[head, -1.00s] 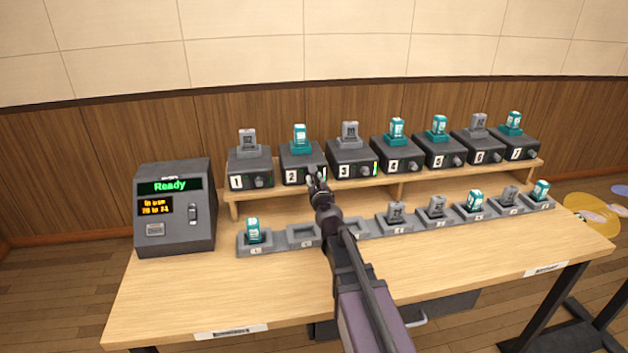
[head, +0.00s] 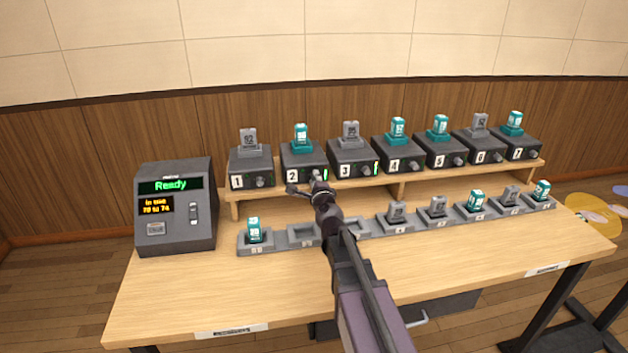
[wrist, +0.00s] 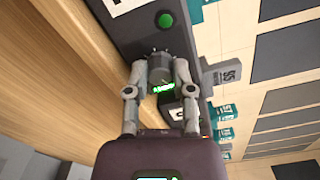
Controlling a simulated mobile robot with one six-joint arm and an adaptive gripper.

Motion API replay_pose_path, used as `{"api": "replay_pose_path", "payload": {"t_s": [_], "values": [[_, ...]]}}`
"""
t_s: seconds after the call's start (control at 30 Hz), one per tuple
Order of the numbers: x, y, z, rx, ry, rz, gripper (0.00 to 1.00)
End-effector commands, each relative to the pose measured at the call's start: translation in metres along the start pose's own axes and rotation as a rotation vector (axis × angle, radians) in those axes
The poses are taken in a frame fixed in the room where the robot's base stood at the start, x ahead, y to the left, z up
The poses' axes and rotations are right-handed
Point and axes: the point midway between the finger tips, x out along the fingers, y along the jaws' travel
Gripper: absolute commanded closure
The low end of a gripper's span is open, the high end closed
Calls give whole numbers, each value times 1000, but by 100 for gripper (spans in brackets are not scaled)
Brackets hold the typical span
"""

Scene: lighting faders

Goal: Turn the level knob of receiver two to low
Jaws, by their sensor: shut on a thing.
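Receiver two (head: 303,160) is a dark box with a white "2" plate and a teal pack in the cradle on top. It stands on the wooden shelf between receivers one and three. My gripper (head: 312,184) is at the lower right of its front face. In the wrist view my gripper (wrist: 159,66) has its two fingers closed on either side of a grey round knob (wrist: 158,75), with small tick marks beyond it on the panel. A round green light (wrist: 165,20) shows on the same panel. The knob's pointer cannot be made out.
Receiver one (head: 250,165) and receiver three (head: 352,158) stand close on either side. Below is a row of grey charging slots, some holding packs, such as the teal one (head: 254,229). A console (head: 175,210) reading "Ready" stands at the left. The front tabletop is clear.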

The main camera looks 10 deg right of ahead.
Motion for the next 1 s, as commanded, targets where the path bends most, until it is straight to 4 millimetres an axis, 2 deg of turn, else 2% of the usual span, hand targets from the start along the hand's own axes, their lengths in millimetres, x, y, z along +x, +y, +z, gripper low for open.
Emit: {"api": "replay_pose_path", "payload": {"t_s": [1.0], "values": [[-1, 3, -1, -967, 0, 2, 100]]}}
